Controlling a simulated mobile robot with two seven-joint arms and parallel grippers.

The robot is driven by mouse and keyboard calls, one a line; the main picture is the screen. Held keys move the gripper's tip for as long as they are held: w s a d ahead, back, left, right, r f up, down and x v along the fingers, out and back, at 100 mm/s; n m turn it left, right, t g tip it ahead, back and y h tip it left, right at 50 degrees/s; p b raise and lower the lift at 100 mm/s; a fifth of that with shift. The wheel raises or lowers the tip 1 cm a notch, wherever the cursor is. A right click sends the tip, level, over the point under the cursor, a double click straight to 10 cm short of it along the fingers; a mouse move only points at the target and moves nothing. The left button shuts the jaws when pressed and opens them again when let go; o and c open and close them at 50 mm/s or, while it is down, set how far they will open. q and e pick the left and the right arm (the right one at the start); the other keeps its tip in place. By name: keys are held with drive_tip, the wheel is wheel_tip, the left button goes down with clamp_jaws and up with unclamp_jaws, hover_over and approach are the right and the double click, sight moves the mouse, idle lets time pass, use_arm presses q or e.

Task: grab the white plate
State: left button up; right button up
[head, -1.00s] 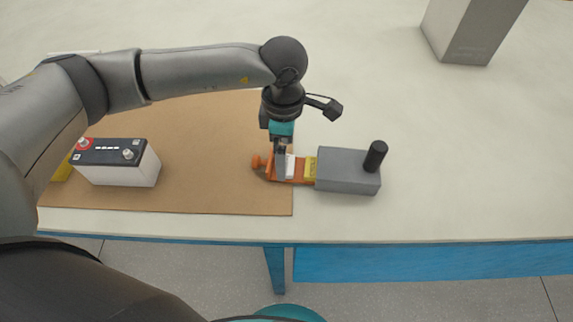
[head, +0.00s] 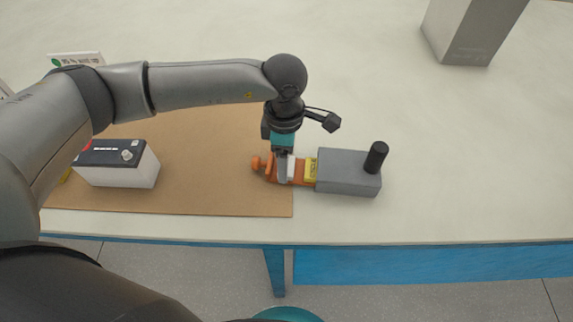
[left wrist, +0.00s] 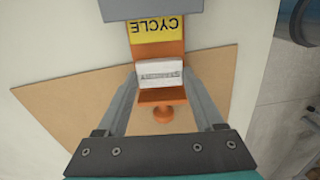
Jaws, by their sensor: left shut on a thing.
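The white plate (left wrist: 161,75) has small dark lettering and sits in an orange holder (left wrist: 160,97) with an orange knob at its end. In the head view a sliver of the white plate (head: 291,168) shows beside my finger. My left gripper (head: 284,178) points down at the holder. In the left wrist view the fingers of my left gripper (left wrist: 161,77) are shut on the two ends of the white plate, which is still between the orange parts. My right gripper is not in view.
A grey box (head: 345,172) with a black post and a yellow label joins the holder on the right. A battery (head: 122,170) stands left on the brown mat (head: 205,185). A small sign (head: 77,59) is behind it. A grey block (head: 468,30) stands at the back right.

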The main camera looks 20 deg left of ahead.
use_arm(q)
drive_tip(key=c, duration=0.4)
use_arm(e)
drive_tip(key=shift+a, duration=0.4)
use_arm(q)
drive_tip(key=shift+o, duration=0.2)
drive_tip(key=shift+r, duration=0.15)
